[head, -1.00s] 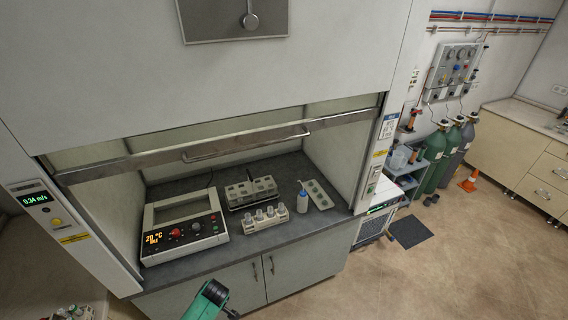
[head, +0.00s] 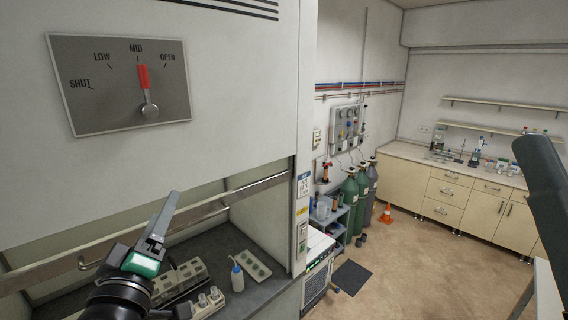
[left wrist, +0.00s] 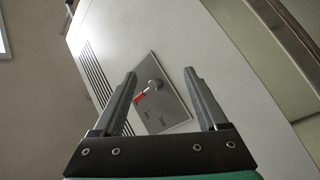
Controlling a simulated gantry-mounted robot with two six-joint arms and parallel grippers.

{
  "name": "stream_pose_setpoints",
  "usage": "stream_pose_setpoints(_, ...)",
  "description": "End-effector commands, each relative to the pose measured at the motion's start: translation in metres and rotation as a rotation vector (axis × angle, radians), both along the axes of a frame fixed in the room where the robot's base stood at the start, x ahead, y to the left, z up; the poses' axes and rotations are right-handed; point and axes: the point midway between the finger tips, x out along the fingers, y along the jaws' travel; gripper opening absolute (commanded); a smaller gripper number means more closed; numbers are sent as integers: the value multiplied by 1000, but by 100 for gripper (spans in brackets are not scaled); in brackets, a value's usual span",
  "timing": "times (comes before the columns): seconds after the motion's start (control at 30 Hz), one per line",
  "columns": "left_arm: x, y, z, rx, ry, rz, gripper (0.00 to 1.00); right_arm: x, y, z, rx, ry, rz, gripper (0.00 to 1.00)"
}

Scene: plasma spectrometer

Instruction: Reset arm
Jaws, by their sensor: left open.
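My left gripper (head: 166,212) rises in front of the fume hood, below the lever panel in the head view. Its fingers are open with nothing between them; they also show in the left wrist view (left wrist: 160,74), pointing toward the hood front but apart from it. A grey panel (head: 95,105) on the hood carries a lever with a red handle (head: 143,78), standing upright at MID among the marks SHUT, LOW, MID and OPEN. In the left wrist view the red handle (left wrist: 140,98) shows tilted between the fingers.
The hood sash bar (head: 225,207) crosses below the panel, with the sash partly raised. Inside are racks (head: 180,280), a wash bottle (head: 237,278) and a tray (head: 254,266). Gas cylinders (head: 350,200) and an orange cone (head: 386,214) stand right.

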Motion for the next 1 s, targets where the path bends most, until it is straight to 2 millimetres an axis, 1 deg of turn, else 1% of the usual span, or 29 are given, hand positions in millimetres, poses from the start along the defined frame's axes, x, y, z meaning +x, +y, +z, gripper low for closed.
stream_pose_setpoints(0.03, -23, -7, 33, 52, -91, -9, 76, 0, 0, 0, 0, 0, 0, 50)
stream_pose_setpoints(0.07, -38, -10, 52, 90, -145, -12, 76, 0, 0, 0, 0, 0, 0, 50)
stream_pose_setpoints(0.1, -60, -14, 75, 143, -218, -9, 76, 0, 0, 0, 0, 0, 0, 50)
stream_pose_setpoints(0.17, -96, -19, 107, 228, -326, 7, 76, 0, 0, 0, 0, 0, 0, 50)
stream_pose_setpoints(0.2, -121, -22, 125, 289, -397, 26, 76, 0, 0, 0, 0, 0, 0, 50)
stream_pose_setpoints(0.27, -157, -25, 147, 382, -491, 65, 76, 0, 0, 0, 0, 0, 0, 50)
stream_pose_setpoints(0.3, -179, -27, 158, 448, -546, 98, 76, 0, 0, 0, 0, 0, 0, 50)
stream_pose_setpoints(0.37, -205, -30, 169, 559, -605, 157, 76, 0, 0, 0, 0, 0, 0, 50)
stream_pose_setpoints(0.4, -207, -32, 170, 627, -607, 189, 76, 0, 0, 0, 0, 0, 0, 50)
stream_pose_setpoints(0.5, -204, -33, 169, 733, -592, 247, 76, 0, 0, 0, 0, 0, 0, 50)
stream_pose_setpoints(0.67, -204, -32, 167, 765, -587, 266, 76, 0, 0, -2, 0, 0, 0, 50)
stream_pose_setpoints(0.77, -204, -32, 152, 764, -585, 265, 76, 0, 0, -16, 0, 0, 0, 50)
stream_pose_setpoints(0.87, -203, -32, 121, 763, -585, 264, 76, 0, 0, -47, 0, 0, 0, 50)
stream_pose_setpoints(0.97, -203, -32, 76, 763, -585, 264, 76, 0, 0, -93, 0, 0, 0, 50)
stream_pose_setpoints(1.0, -203, -32, 56, 763, -585, 264, 76, 0, 0, -113, 0, 0, 0, 50)
